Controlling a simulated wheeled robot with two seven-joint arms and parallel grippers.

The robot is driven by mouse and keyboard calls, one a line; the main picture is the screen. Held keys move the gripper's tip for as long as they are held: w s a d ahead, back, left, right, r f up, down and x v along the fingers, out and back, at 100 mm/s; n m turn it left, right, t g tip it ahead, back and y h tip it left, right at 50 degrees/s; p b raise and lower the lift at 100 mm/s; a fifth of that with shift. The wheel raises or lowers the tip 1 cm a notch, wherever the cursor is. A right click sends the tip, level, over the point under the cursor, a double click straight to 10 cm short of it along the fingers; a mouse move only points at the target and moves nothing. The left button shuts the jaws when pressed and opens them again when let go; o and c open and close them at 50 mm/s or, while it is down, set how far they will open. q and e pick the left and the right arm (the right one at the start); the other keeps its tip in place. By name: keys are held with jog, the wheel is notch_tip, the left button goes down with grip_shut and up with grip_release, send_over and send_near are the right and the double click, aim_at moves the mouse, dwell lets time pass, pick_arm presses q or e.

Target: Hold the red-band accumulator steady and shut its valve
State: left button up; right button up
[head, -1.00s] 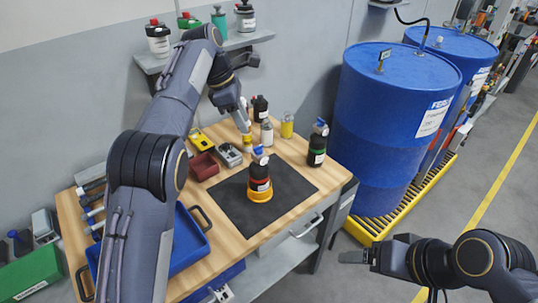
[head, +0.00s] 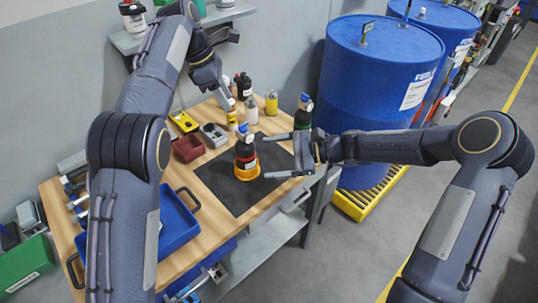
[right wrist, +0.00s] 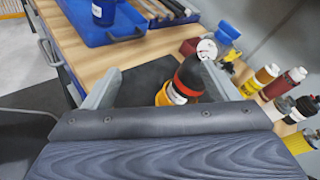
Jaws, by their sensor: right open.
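The red-band accumulator (head: 245,154) stands upright in a yellow-orange ring base (head: 248,173) on the dark mat (head: 222,188). In the wrist view the accumulator appears between the fingers, nearer the right-hand one. My left gripper (head: 228,102) is above the back of the bench by a yellow bottle (head: 232,118); its jaw gap is unclear.
A black-green bottle with a blue top (head: 303,112) stands at the bench's right corner. Several small bottles stand at the back. A red bin (head: 187,149), a blue tray (head: 178,228) and large blue drums (head: 372,85) surround the mat.

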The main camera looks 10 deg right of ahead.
aim_at(244, 150)
jog(key=w+f+m+t, duration=0.1)
jog(key=w+f+m, duration=0.1)
jog(key=w+f+m+t+y, duration=0.1)
jog(key=w+f+m, duration=0.1)
jog(key=w+f+m+t+y, duration=0.1)
jog(key=w+f+m, duration=0.1)
jog(key=shift+w+a, duration=0.25)
jog(key=shift+a, duration=0.15)
jog(key=shift+w+a+f+m, duration=0.2)
jog(key=shift+m, duration=0.1)
jog(key=x, duration=0.7)
jog(key=shift+w+a+r, duration=0.1)
jog(key=shift+a+r, duration=0.05)
jog(key=shift+r, duration=0.05)
jog(key=shift+c, duration=0.3)
